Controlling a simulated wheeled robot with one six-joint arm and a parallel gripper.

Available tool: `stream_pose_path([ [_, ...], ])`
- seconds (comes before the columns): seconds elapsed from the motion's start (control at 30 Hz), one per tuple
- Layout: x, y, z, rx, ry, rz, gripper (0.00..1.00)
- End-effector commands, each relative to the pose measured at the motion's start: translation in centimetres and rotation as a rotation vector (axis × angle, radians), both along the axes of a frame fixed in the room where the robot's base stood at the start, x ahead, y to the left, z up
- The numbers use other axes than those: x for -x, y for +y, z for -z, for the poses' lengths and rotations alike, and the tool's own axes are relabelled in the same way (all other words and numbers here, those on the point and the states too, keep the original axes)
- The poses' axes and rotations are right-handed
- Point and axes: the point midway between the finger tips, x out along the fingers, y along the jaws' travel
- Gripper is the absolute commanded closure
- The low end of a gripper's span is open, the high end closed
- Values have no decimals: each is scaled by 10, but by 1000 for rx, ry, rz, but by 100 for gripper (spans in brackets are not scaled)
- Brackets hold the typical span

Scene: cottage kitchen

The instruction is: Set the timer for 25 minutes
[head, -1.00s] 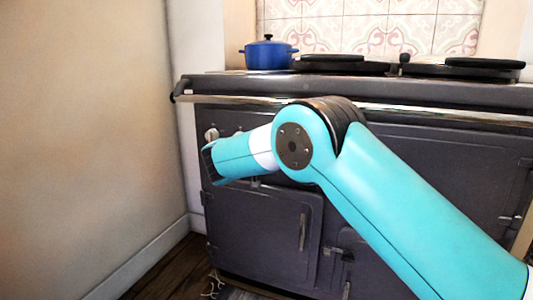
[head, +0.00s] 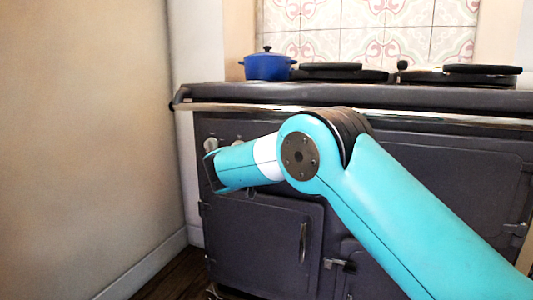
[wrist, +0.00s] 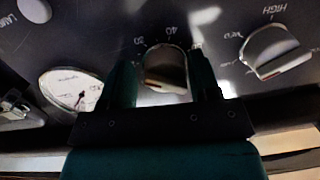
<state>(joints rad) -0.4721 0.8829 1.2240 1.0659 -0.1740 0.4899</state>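The timer knob (wrist: 166,70) is a silver dial on the dark range front, with the numbers 20 and 40 printed beside it in the wrist view. My gripper (wrist: 163,72) is at the knob, with one dark finger on each side. The fingers stand apart, and a narrow gap shows between the left finger and the knob. Contact on the right side is hard to tell. In the head view the end of my arm (head: 215,170) is against the upper left of the range and hides this knob.
A knob marked HIGH (wrist: 272,52) is to the right, and a white gauge (wrist: 72,90) and another knob (wrist: 35,10) are to the left. A rail (head: 240,106) runs along the range (head: 265,235). A blue pot (head: 267,66) stands on top. A wall is at left.

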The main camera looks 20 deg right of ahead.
Motion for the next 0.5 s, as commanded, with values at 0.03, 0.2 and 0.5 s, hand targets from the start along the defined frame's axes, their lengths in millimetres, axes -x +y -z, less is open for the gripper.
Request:
stream_pose_path([
  [0.03, 0, 0, -1, 0, -2, -1, 32],
  [0.2, 0, 4, -2, -1, -5, -7, 32],
  [0.5, 16, 15, -7, -1, -7, -11, 32],
])
